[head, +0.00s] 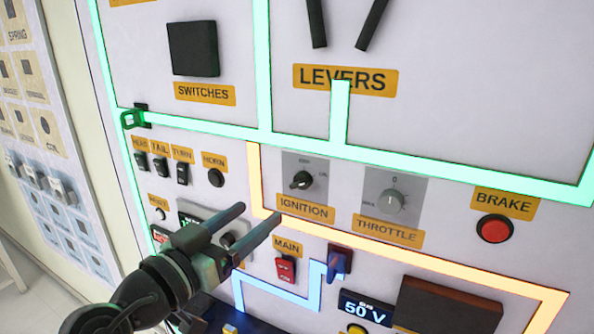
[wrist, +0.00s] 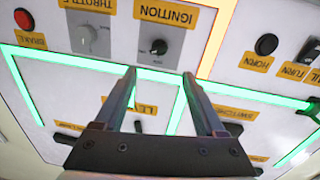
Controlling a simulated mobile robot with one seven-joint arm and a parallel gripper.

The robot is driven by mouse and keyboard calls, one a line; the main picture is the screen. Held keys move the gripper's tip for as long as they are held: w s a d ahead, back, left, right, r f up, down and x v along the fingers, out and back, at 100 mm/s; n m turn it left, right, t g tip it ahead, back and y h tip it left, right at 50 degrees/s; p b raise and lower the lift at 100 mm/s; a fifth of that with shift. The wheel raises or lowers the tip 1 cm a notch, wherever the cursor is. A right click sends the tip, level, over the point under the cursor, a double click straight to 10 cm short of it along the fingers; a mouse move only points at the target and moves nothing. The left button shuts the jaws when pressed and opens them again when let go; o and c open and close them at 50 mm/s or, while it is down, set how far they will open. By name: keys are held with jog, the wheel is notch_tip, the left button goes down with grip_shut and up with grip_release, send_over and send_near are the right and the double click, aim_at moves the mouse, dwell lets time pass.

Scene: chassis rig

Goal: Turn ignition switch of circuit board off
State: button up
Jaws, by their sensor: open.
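The ignition switch (head: 301,180) is a black rotary knob on a grey square plate, above the orange IGNITION label (head: 305,207). In the wrist view the panel appears upside down, and the ignition knob (wrist: 158,47) lies just beyond the gap between my fingertips. My gripper (head: 259,212) is open and empty, in front of the panel, below and left of the knob in the head view. The fingers (wrist: 160,76) are spread apart and do not appear to touch the knob. Its exact pointer angle is too small to tell.
The throttle knob (head: 392,201) is right of the ignition plate, with the red brake button (head: 494,228) farther right. The red main switch (head: 286,270) and a blue lever (head: 339,262) are below. Toggle switches and the horn button (head: 216,177) are to the left.

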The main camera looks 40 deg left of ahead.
aim_at(296, 184)
jog(key=w+p, duration=0.1)
jog(key=w, duration=0.2)
jog(key=w+a+p, duration=0.1)
jog(key=w+p, duration=0.1)
jog(key=w, duration=0.2)
jog(key=w+p, duration=0.1)
jog(key=w, duration=0.2)
jog(key=shift+w+a+r, duration=0.1)
jog(key=shift+w+a, duration=0.15)
jog(key=shift+w, duration=0.05)
jog(key=shift+w+a+p, duration=0.1)
jog(key=shift+w+p, duration=0.25)
jog(key=shift+w, duration=0.35)
grip_shut()
